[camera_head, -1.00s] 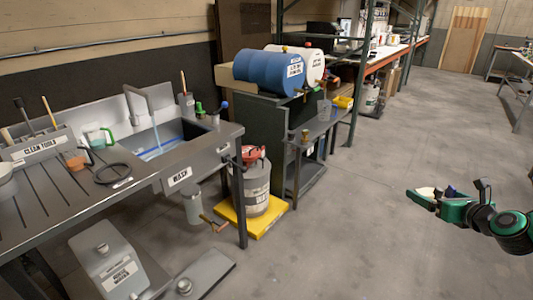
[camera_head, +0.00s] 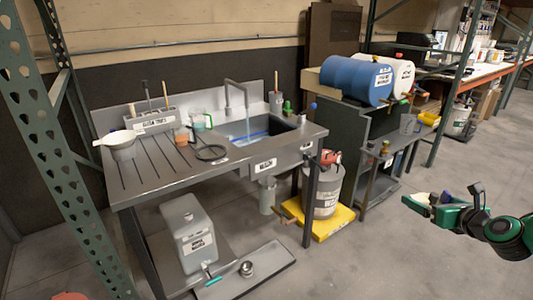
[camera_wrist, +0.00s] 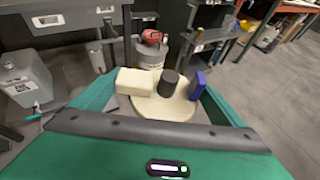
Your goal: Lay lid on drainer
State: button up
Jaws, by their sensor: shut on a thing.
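The lid (camera_wrist: 165,106) is a round cream disc with a dark knob, seen in the wrist view. My gripper (camera_wrist: 168,84) is shut on it, with a cream block on the left and a blue block on the right of the knob. In the head view my gripper (camera_head: 440,198) is at the right, above the open floor and well apart from the sink bench; the lid shows only as a small pale shape there. The drainer (camera_head: 150,178) is the grooved metal top left of the sink basin, largely bare in its middle and front.
Water runs from the tap (camera_head: 238,86). A drum (camera_head: 325,190) on a yellow base and a rack post (camera_head: 45,130) flank the bench.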

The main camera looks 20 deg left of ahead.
aim_at(161, 159)
jog(key=u, duration=1.1)
jog(key=i, duration=0.5)
jog(key=u, duration=0.1)
